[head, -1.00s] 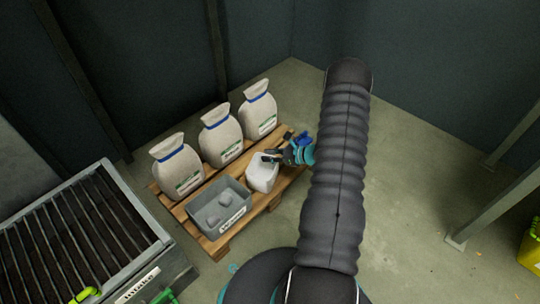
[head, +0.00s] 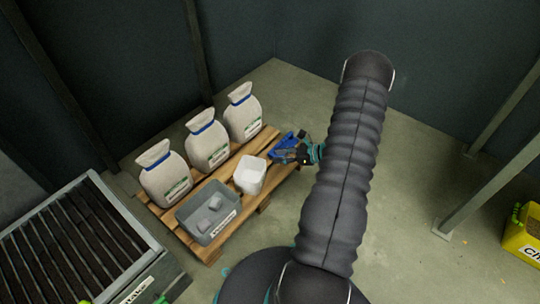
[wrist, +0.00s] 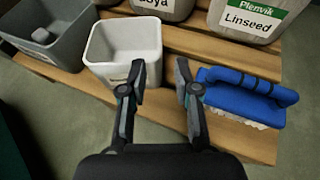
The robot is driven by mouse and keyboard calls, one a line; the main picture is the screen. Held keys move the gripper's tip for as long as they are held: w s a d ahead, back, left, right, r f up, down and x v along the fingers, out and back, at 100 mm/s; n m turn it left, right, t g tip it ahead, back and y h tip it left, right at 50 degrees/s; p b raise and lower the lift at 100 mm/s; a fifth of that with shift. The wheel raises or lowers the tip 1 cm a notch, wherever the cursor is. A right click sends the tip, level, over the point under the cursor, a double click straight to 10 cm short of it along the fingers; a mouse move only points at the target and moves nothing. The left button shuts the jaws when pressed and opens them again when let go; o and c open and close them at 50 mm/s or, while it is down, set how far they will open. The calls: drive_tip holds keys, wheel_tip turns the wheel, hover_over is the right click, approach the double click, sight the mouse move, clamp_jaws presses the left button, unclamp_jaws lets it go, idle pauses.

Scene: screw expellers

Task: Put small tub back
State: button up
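The small white tub (head: 249,176) stands upright on the wooden pallet, to the right of the grey bin. It looks empty in the wrist view (wrist: 124,42). My gripper (head: 283,153) is to the right of the tub in the head view. In the wrist view my gripper (wrist: 162,80) is open, with nothing between its fingers. Its left finger overlaps the tub's near right side in the picture; I cannot tell whether they touch.
A blue-handled brush (wrist: 246,92) lies on the pallet (wrist: 215,45) to the right of my fingers. The grey bin (head: 184,219) holds small blocks. Several labelled sacks (head: 208,146) stand behind. A slatted intake hopper (head: 152,252) is at left, a yellow bin (head: 516,243) at far right.

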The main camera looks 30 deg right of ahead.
drive_tip(key=s+a+r+n+g+h, duration=0.15)
drive_tip(key=a+r+n+g, duration=0.25)
drive_tip(key=a+r+n, duration=0.6)
drive_tip(key=s+a+r+n+g, duration=0.35)
drive_tip(key=a+r, duration=0.35)
drive_tip(key=r, duration=0.6)
drive_tip(key=s+a+r+n+t+h, duration=0.1)
drive_tip(key=s+a+r+n+h, duration=0.2)
drive_tip(key=s+r+n, duration=0.4)
drive_tip(key=s+a+r+n+t+h, duration=0.2)
drive_tip(key=s+a+r+n+h, duration=0.2)
drive_tip(key=s+r+n, duration=0.3)
drive_tip(key=s+r, duration=0.1)
drive_tip(key=s, duration=0.3)
drive_tip(key=shift+a+h, duration=0.15)
drive_tip(key=shift+h, duration=0.2)
